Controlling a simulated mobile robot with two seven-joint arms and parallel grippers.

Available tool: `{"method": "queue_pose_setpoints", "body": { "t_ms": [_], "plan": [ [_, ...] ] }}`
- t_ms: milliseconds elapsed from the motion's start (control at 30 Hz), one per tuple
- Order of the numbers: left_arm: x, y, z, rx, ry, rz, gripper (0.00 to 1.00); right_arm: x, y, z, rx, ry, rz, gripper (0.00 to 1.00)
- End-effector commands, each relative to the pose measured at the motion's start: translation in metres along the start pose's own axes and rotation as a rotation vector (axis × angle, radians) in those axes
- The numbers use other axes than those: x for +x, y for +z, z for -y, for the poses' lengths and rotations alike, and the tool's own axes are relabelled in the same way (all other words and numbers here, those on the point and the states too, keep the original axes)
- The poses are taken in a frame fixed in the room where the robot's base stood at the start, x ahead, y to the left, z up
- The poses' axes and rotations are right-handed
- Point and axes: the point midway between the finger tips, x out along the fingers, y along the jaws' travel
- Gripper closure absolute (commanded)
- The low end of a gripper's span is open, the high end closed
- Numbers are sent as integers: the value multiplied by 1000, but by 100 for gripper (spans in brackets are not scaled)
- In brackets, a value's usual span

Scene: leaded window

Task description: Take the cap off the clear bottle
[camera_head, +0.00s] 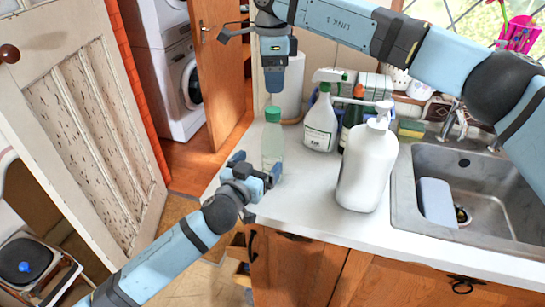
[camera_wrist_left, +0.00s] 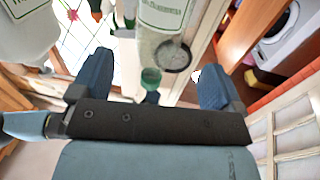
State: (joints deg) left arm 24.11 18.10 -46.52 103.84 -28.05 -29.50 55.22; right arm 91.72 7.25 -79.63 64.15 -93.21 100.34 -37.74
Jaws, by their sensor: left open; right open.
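The clear bottle (camera_head: 272,143) stands upright on the counter near its left edge, with its green cap (camera_head: 273,114) on. The cap also shows between the fingers in the left wrist view (camera_wrist_left: 151,77). My left gripper (camera_head: 256,170) is open beside the lower part of the bottle, and one finger overlaps the bottle in the head view. I cannot tell whether it touches. My right gripper (camera_head: 274,86) is open and points down just above the cap, with a small gap visible. Its two fingers overlap from this angle. The bottle's base is partly hidden.
A white pump bottle (camera_head: 367,170) and a spray bottle (camera_head: 320,125) stand to the right on the counter (camera_head: 300,195). A steel sink (camera_head: 480,185) is farther right. The counter's front and left edges are close to my left gripper.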

Motion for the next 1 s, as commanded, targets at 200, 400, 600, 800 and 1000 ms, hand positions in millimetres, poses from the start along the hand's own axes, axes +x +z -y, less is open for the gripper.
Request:
{"method": "queue_pose_setpoints", "body": {
  "t_ms": [200,400,600,800,1000],
  "plan": [
    [44,-1,0,2,-1,-2,7,0,0,0,0,1,1,38],
    [73,-1,0,1,-1,-1,7,0,0,0,0,1,2,38],
    [85,0,0,0,0,-1,7,0,0,0,0,1,2,38],
    [86,0,0,0,0,0,7,0,0,0,0,1,2,38],
    [86,0,0,0,0,0,34,0,0,0,0,1,2,38]
  ]
}}
